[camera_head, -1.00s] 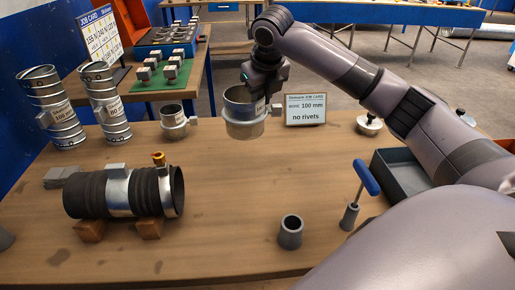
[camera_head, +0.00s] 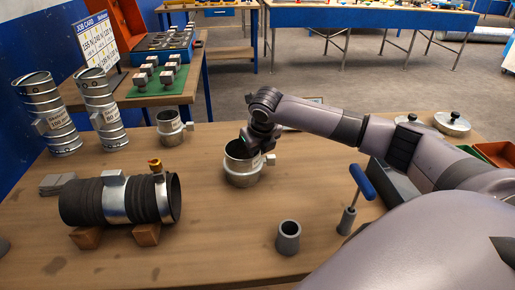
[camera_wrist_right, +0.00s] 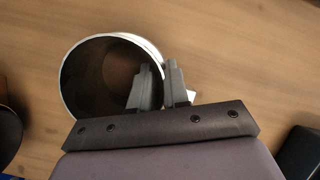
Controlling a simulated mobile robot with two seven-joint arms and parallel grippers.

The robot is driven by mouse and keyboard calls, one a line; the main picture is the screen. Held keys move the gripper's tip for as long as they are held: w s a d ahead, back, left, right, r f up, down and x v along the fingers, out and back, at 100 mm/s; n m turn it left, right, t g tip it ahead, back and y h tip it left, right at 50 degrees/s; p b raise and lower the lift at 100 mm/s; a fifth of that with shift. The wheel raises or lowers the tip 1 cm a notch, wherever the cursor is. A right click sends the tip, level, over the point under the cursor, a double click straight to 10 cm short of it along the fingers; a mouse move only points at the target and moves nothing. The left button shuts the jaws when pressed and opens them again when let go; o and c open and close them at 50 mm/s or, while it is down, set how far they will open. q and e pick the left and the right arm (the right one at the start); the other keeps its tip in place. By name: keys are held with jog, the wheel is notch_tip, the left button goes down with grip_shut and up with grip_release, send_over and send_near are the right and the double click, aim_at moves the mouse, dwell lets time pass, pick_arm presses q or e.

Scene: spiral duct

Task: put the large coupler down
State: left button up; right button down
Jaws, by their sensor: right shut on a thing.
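The large coupler (camera_head: 243,172) is a short, wide metal sleeve with a tab on its right side. It is upright on or just above the middle of the wooden table (camera_head: 205,225); I cannot tell whether it touches. My right gripper (camera_head: 258,148) is shut on its rim from above. In the right wrist view the coupler's round mouth (camera_wrist_right: 80,88) shows, with the gripper fingers (camera_wrist_right: 160,85) on either side of its wall. My left gripper is not in view.
A smaller coupler (camera_head: 170,128) stands behind left. A black duct with a metal band (camera_head: 117,199) lies on wooden blocks at left. Two spiral ducts (camera_head: 48,115) stand at the back left. A grey cup (camera_head: 288,238) and a blue-handled tool (camera_head: 350,205) stand at front right.

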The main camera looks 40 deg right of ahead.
jog(key=c, duration=1.1)
grip_release()
jog(key=shift+r, duration=0.15)
jog(key=v, duration=1.1)
jog(key=shift+s+r, duration=0.25)
jog(key=shift+r, duration=0.1)
jog(key=shift+a, duration=0.1)
